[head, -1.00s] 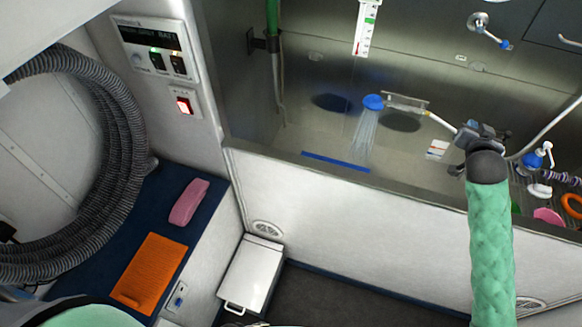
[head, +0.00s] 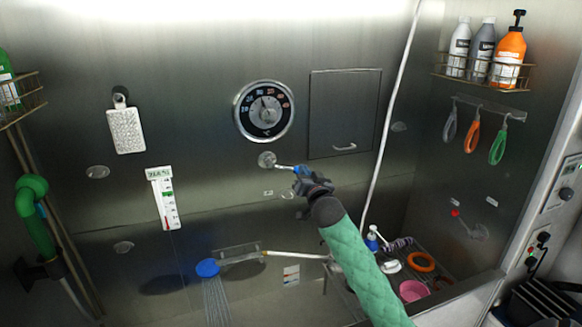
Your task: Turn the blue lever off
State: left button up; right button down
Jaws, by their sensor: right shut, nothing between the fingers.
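The blue lever (head: 285,167) has a round metal mount on the back steel wall and a thin arm pointing right to a blue tip. My right gripper (head: 303,178) is at the blue tip and partly covers it. Its fingers are shut with nothing held between them; I cannot tell whether they touch the lever. The blue shower head (head: 207,268) at the lower left sprays water downward. My left gripper is out of view.
A red lever (head: 460,216) is on the right wall. A round dial (head: 264,111) and a hatch (head: 345,113) are above the blue lever. A pale hose (head: 392,110) hangs to its right. A thermometer (head: 164,198) hangs on the left.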

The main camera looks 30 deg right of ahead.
jog(key=x, duration=1)
jog(key=f+b, duration=0.1)
jog(key=f, duration=0.1)
jog(key=a+f+b, duration=0.1)
jog(key=f, duration=0.1)
jog(key=shift+a, duration=0.1)
jog(key=shift+f, duration=0.15)
